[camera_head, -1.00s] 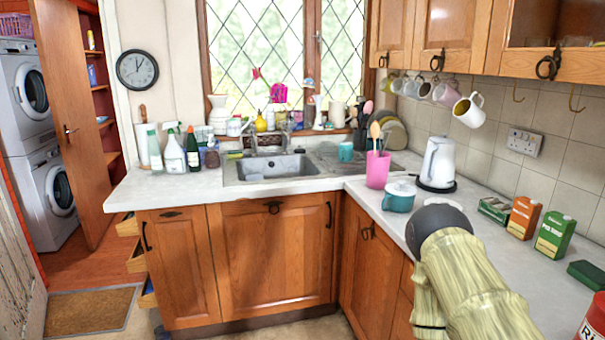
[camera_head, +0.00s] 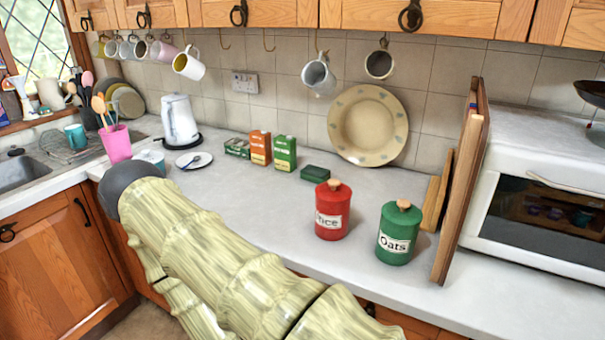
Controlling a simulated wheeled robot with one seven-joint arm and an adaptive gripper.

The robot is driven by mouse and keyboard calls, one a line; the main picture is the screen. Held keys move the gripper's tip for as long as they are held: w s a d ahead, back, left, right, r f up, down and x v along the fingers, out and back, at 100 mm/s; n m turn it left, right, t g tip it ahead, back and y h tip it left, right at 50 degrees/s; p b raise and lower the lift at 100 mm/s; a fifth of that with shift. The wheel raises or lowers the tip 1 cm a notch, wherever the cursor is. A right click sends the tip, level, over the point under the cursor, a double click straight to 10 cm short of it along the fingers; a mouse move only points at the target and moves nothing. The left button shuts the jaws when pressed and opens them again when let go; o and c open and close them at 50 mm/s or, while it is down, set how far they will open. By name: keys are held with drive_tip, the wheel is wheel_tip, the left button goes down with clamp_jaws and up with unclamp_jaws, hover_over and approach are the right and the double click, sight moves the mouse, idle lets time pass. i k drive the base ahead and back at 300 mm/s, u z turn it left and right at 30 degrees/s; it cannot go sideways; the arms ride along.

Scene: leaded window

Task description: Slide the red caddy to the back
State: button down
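The red caddy (camera_head: 332,210) is a round canister with a wooden knob on its lid and a label that seems to read "Rice". It stands upright on the grey-white counter (camera_head: 270,205), nearer the front edge than the tiled wall. Open counter lies behind it, with a dark green box (camera_head: 315,173) close to the wall. My pale, wood-patterned arm crosses the lower left and ends in a dark rounded joint, left of the caddy and apart from it. My gripper's fingers do not show.
A green Oats caddy (camera_head: 398,232) stands just right of the red one. Upright boards (camera_head: 464,185) and a white oven (camera_head: 545,215) are further right. A large plate (camera_head: 367,126) leans on the wall. Small cartons (camera_head: 284,153), a kettle (camera_head: 179,122) and a saucer (camera_head: 194,161) stand left.

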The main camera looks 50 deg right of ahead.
sight(331, 221)
drive_tip(key=u, duration=0.2)
drive_tip(key=k, duration=1.25)
drive_tip(key=z, duration=1.45)
